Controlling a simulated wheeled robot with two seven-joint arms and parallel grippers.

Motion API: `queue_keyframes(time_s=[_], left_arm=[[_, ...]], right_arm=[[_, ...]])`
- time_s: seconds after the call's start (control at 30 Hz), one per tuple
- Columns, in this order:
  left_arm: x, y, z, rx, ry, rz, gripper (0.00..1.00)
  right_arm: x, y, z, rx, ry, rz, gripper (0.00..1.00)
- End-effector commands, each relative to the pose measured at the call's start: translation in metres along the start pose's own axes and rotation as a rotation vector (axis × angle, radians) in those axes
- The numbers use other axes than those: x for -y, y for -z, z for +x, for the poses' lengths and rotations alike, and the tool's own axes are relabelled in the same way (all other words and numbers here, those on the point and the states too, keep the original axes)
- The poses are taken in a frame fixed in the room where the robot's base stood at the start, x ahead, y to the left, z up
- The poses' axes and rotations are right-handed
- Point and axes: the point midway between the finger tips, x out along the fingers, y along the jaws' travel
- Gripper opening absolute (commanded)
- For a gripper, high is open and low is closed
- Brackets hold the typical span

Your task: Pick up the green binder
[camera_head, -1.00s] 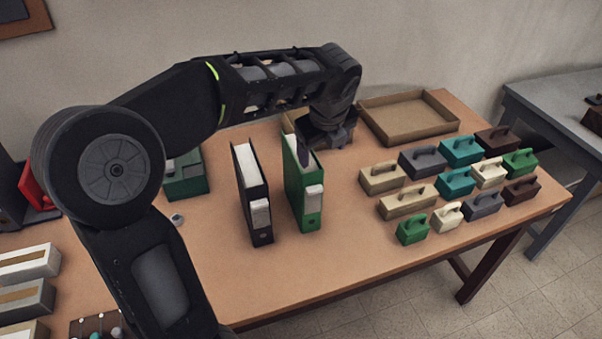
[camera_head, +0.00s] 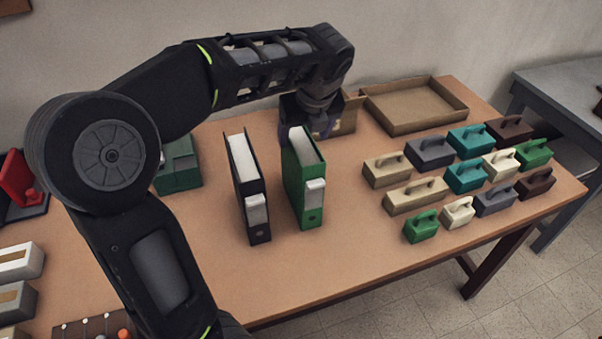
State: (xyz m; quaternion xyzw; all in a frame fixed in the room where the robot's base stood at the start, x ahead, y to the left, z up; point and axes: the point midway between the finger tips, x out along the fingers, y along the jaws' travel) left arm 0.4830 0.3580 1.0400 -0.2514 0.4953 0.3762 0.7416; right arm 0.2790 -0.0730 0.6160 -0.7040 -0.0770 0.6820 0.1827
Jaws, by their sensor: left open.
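The green binder (camera_head: 311,205) stands upright on the wooden table, with its labelled spine facing me and white paper showing along its top. My left gripper (camera_head: 301,127) reaches over from the left and hangs at the far end of the green binder. It is open, with a dark finger beside the binder's far top corner. Whether the fingers touch the binder is hard to tell. A black binder (camera_head: 259,222) stands upright just left of the green one, with a narrow gap between them. My right gripper is not in view.
A box (camera_head: 347,116) stands behind my gripper, partly hidden. An empty shallow tray (camera_head: 415,122) lies at the back right. Several handled blocks (camera_head: 421,227) fill the right of the table. A green box (camera_head: 180,180) stands left.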

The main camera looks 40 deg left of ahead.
Motion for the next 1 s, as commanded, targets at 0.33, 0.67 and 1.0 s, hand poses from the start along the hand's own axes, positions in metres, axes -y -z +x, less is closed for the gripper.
queue_keyframes(time_s=[0.33,0.67,1.0], left_arm=[[-0.001,0.001,0.013,-0.001,-0.001,0.0,0.73],[-0.005,0.004,0.039,-0.002,-0.004,0.001,0.73],[-0.004,0.004,0.065,-0.001,-0.001,0.0,0.73]], right_arm=[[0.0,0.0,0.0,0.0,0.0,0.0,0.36],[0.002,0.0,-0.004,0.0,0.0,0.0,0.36],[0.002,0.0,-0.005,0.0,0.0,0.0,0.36]])
